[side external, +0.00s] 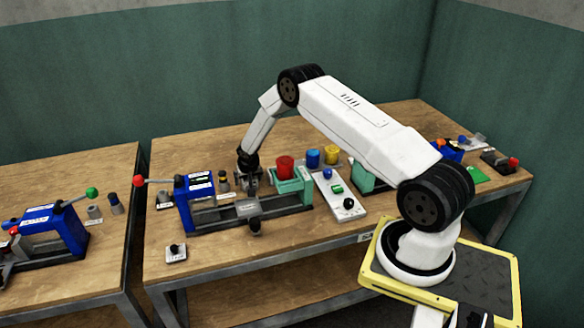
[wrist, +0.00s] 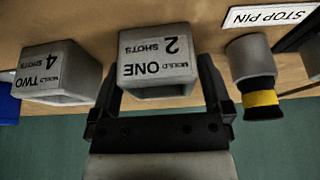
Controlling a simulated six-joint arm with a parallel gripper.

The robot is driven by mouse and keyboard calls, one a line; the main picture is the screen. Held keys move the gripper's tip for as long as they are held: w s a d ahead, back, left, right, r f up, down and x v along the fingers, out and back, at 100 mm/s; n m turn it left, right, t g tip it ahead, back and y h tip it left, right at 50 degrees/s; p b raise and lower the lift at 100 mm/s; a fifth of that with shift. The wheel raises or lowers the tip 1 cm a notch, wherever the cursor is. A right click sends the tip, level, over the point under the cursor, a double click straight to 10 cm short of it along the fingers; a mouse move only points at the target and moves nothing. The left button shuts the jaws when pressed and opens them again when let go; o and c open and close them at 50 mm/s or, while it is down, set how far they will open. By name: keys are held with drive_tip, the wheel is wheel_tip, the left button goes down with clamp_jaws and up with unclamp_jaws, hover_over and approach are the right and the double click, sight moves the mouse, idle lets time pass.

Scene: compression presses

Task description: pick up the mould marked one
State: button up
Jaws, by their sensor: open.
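The mould marked one (wrist: 157,72) is a grey hollow block lettered "MOULD ONE 2 SHOTS", upside down in the wrist view. My gripper (wrist: 158,64) is open, with one black finger at each side of this mould. The fingers look close to its sides; I cannot tell whether they touch. A similar grey block, mould two (wrist: 58,72), lettered "4 SHOTS", stands to the left, apart from the left finger. In the side external view my gripper (side external: 249,183) is low over the table behind the blue press, and mould one cannot be made out clearly there.
A grey pin with a black and yellow end (wrist: 255,75) stands right of my gripper, by a "STOP PIN" label (wrist: 272,17). The blue press (side external: 197,200) is close in front.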

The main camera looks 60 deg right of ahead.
idle(0.3)
drive_tip(key=c, duration=1.3)
drive_tip(key=shift+r, duration=0.15)
wheel_tip(320, 180, up, 10)
drive_tip(key=shift+f, duration=0.1)
idle(0.4)
drive_tip(key=s+a, duration=0.2)
drive_tip(key=a, duration=0.1)
drive_tip(key=s+a, duration=0.2)
drive_tip(key=a, duration=0.2)
drive_tip(key=s+a, duration=0.3)
drive_tip(key=a, duration=0.1)
drive_tip(key=shift+f, duration=0.1)
